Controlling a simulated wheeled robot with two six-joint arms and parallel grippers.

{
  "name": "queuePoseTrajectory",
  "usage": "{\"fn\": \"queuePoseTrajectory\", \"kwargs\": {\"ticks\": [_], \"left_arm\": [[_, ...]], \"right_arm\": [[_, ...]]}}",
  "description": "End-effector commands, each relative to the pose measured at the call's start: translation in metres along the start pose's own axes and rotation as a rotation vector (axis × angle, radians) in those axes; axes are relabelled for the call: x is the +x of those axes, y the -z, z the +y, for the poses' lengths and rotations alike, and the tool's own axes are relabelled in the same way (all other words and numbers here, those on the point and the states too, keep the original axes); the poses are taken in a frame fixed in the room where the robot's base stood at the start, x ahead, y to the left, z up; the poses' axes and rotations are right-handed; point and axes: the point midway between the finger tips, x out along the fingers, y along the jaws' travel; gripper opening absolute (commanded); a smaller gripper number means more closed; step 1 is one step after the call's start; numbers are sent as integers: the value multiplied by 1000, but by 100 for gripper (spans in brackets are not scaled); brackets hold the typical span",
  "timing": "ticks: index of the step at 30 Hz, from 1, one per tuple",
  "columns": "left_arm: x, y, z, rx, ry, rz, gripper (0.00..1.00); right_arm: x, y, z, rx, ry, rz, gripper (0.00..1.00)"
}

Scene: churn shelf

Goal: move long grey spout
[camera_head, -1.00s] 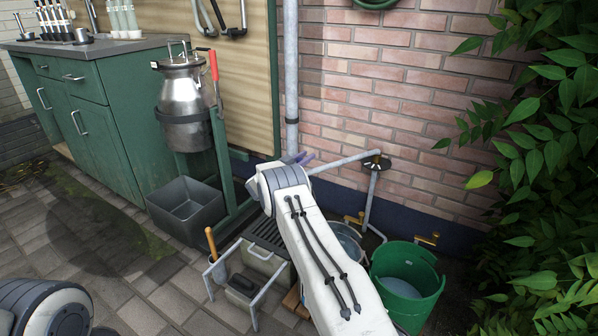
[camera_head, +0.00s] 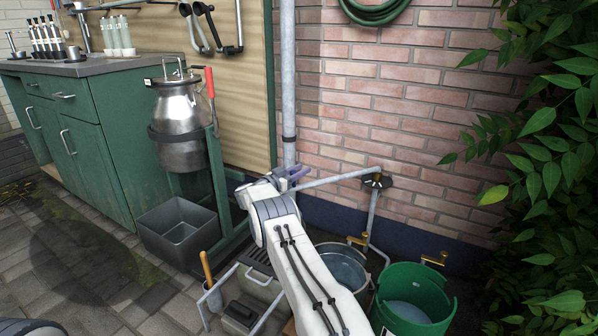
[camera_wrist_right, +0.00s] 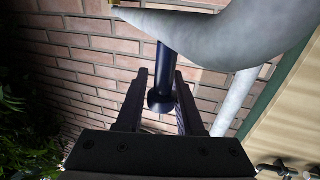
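The long grey spout (camera_head: 335,178) runs left from its wall pivot (camera_head: 375,181) in the head view, just below the middle. My right gripper (camera_head: 291,173) is at its left end. In the right wrist view a thick, curved grey part of the spout (camera_wrist_right: 235,35) fills the upper right. A dark post with a rounded end (camera_wrist_right: 163,80) stands between the two fingers of my right gripper (camera_wrist_right: 161,82). The fingers are apart, with a slim gap beside the post at the left finger; contact at the right finger is unclear. My left gripper is out of view.
A metal pail (camera_head: 340,266) and a green bucket (camera_head: 413,297) stand below the spout. A vertical grey pipe (camera_head: 288,90) runs up the brick wall (camera_head: 400,90) just behind the gripper. A steel churn (camera_head: 179,125) hangs left above a grey bin (camera_head: 180,232). Leaves crowd the right side.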

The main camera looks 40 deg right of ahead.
Motion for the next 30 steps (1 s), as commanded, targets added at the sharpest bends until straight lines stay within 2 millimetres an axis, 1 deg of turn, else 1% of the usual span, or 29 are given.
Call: {"fn": "queuePoseTrajectory", "kwargs": {"ticks": [1,2,10,14,17,22,27,30], "left_arm": [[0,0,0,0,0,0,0],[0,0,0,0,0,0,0],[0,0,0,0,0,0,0],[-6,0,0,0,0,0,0],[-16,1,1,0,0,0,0],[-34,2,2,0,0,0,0],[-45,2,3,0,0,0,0],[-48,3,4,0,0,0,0]], "right_arm": [[2,-1,2,-1,-5,0,58],[2,0,2,0,-4,0,62],[-3,0,-2,1,2,1,62],[-10,2,-3,-1,4,0,62],[-24,5,-3,-3,5,-1,62],[-59,6,-3,-3,5,0,62],[-88,4,-2,-1,5,0,62],[-99,2,-2,-1,3,0,62]]}}
